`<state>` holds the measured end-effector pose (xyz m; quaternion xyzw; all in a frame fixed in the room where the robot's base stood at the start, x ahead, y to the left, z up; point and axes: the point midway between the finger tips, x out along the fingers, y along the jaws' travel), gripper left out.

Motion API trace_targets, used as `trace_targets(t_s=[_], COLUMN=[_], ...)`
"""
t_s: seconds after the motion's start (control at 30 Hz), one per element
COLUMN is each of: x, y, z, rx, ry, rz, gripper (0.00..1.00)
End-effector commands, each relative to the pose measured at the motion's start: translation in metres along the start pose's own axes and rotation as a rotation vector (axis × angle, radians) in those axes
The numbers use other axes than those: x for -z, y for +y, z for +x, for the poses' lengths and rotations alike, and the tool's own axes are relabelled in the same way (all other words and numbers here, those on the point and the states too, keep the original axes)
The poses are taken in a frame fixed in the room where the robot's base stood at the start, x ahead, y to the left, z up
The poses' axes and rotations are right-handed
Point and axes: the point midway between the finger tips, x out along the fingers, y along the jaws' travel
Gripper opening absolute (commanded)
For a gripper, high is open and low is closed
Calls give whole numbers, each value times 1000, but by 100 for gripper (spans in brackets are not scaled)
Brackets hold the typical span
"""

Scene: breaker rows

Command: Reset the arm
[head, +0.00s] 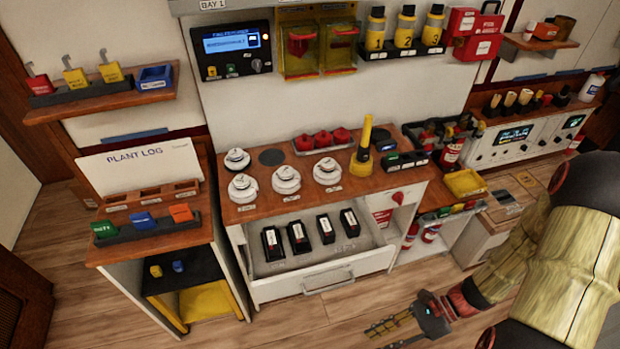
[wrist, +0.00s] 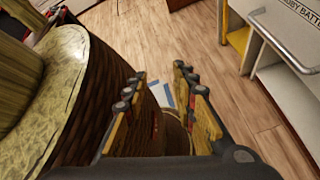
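My arm comes in from the right side of the head view, with yellow and black links bent low over the floor. My gripper (head: 395,333) is near the bottom edge, in front of the cabinet and clear of it. In the wrist view, its two fingers (wrist: 165,100) stand apart with floor and part of my own body showing between them. The gripper is open and holds nothing.
A cabinet with an open drawer (head: 325,278) holding several black batteries stands ahead. Its worktop (head: 385,182) carries white round parts and a yellow flashlight (head: 362,150). A plant log desk (head: 165,242) stands left. Wooden floor (head: 290,325) in front is clear.

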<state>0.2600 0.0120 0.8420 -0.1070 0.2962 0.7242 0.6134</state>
Motion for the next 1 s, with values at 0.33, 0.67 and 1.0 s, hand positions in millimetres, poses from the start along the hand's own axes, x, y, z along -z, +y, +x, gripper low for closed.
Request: trace_targets(t_s=[0.33,0.67,1.0], x=[-31,-94,-191], y=[16,21,42], z=[-78,-146,-186], rx=[-158,-283,-247], ry=[484,906,1274], rz=[-688,-1159,-1475], gripper=[27,27,27])
